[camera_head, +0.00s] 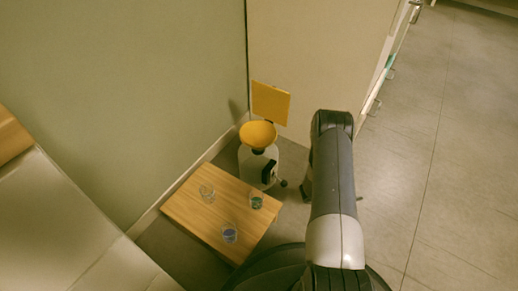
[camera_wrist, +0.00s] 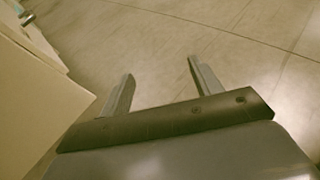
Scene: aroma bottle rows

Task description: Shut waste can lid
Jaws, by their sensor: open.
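The waste can (camera_head: 251,166) is a white body with a yellow bowl-shaped top (camera_head: 258,133), standing on the floor in the corner behind the small table. Its square yellow lid (camera_head: 270,103) stands open, upright behind the bowl. A dark part shows on the can's front right side. In the wrist view my gripper (camera_wrist: 163,78) is open, with two separated fingers and only floor visible between them. The can does not show in that view. In the head view my arm reaches up to the right of the can, and the gripper's fingers cannot be clearly made out.
A low wooden table (camera_head: 190,212) stands in front of the can, bearing a clear glass (camera_head: 207,192), a dark green glass (camera_head: 256,201) and a glass with purple contents (camera_head: 230,234). Walls close in behind the can. Open floor (camera_head: 450,150) lies to the right.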

